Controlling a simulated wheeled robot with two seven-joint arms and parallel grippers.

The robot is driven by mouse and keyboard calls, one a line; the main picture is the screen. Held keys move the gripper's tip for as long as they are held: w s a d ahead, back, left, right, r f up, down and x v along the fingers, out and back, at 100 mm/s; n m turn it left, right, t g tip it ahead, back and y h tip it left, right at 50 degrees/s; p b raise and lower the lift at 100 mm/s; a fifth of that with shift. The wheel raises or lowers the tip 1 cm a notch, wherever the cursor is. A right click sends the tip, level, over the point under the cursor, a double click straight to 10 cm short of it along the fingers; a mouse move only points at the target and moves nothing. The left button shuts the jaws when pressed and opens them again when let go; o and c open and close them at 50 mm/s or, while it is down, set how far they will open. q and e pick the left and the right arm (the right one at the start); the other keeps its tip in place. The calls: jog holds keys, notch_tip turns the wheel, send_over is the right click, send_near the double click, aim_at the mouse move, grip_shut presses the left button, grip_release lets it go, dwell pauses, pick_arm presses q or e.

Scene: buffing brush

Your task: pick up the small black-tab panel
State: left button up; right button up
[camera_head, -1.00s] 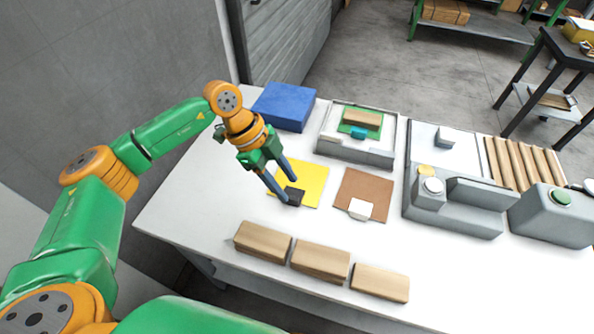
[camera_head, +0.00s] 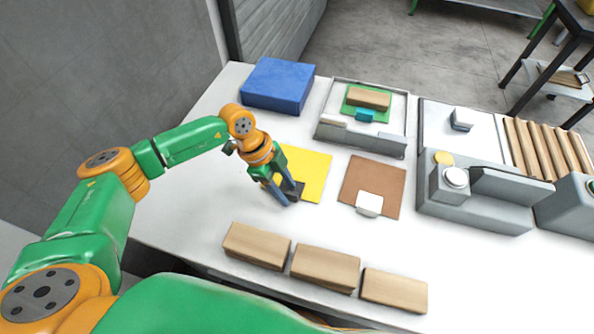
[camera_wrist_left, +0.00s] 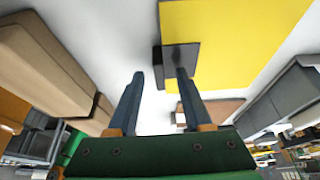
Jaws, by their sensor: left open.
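The black-tab panel is a flat yellow square (camera_head: 310,172) lying on the white table, with its small black tab (camera_head: 298,190) at its near-left edge. My left gripper (camera_head: 291,195) is open and empty at the tab, and partly hides it. In the left wrist view the open fingers (camera_wrist_left: 158,76) reach towards the black tab (camera_wrist_left: 158,62) and the yellow panel (camera_wrist_left: 225,40). One finger overlaps the tab and the other is over bare table. I cannot tell whether they touch the tab. My right gripper is not in view.
A brown panel with a white tab (camera_head: 372,184) lies to the right. Three wooden blocks (camera_head: 325,268) stand in a row in front. A blue block (camera_head: 278,85) and a grey fixture (camera_head: 362,138) are behind. A grey machine (camera_head: 475,205) stands further right.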

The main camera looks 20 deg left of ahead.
pick_arm(q)
grip_shut()
